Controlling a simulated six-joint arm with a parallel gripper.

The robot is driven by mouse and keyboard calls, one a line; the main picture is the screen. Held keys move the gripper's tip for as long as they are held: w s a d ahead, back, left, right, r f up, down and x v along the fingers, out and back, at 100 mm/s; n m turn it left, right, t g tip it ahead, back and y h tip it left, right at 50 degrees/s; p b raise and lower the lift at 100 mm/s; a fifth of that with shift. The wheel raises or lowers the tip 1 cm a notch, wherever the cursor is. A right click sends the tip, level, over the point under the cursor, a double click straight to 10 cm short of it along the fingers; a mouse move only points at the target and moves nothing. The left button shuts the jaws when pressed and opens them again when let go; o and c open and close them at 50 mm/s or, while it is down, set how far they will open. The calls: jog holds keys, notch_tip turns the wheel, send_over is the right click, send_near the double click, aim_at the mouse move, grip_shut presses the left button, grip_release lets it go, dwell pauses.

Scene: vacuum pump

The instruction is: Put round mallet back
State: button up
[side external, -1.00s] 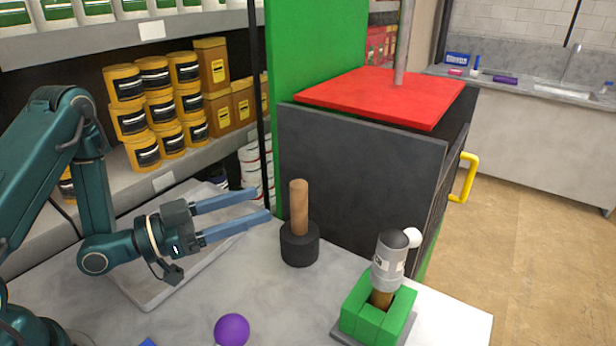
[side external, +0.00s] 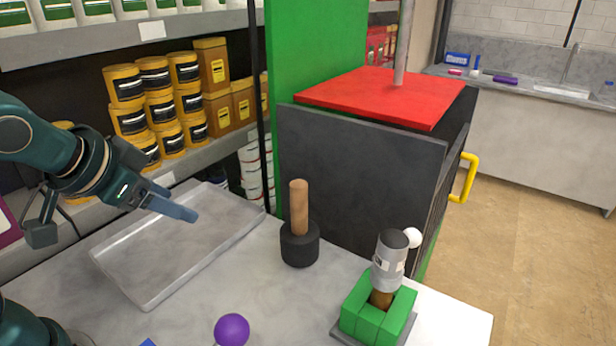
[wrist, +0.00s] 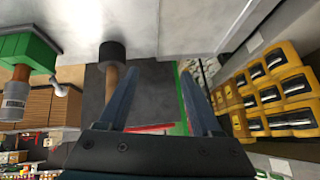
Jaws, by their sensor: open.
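A mallet with a round black head (side external: 299,246) and a wooden handle (side external: 299,205) stands upright on the grey table, handle up. In the wrist view its black head (wrist: 112,51) shows beyond the left finger, which partly covers the handle. My gripper (side external: 178,208) is open and empty, over the tray to the left of the mallet and clear of it. Both fingers spread apart in the wrist view (wrist: 160,80). A grey-headed tool (side external: 388,262) with a brown shaft stands in a green block (side external: 375,322) at the front right.
A shallow metal tray (side external: 130,266) lies empty on the table's left. A purple ball (side external: 231,329) is at the front edge. A dark cabinet (side external: 355,185) with a red top stands behind the mallet. Yellow tins (side external: 160,112) fill the shelf at back left. Table between tray and mallet is clear.

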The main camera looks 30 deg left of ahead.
jog(key=s+d+n+g+h, duration=0.1)
jog(key=s+d+g, duration=0.1)
jog(key=s, duration=0.6)
jog(key=shift+d+r, duration=0.25)
jog(key=shift+d, duration=0.45)
